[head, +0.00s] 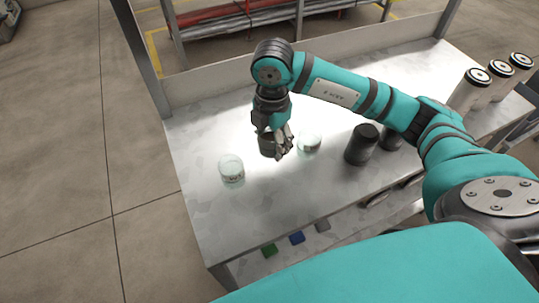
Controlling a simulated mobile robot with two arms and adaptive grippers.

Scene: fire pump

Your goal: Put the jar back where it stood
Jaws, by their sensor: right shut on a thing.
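My right gripper (281,143) reaches down over the left half of the metal bench, its fingers pointing down. It is shut on a small dark jar (267,146), which the fingers partly cover. I cannot tell whether the jar's base touches the bench. A clear glass jar (231,168) stands to the left of the gripper and nearer the front. Another clear glass jar (309,142) stands close to the right of the gripper. My left gripper is not in view.
Dark canisters (361,145) stand right of the glass jars, below my forearm. Several pale cylinders with black tops (478,76) line the bench's right end. The bench top (300,191) is bare in front. Small coloured blocks (297,237) lie below its front edge.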

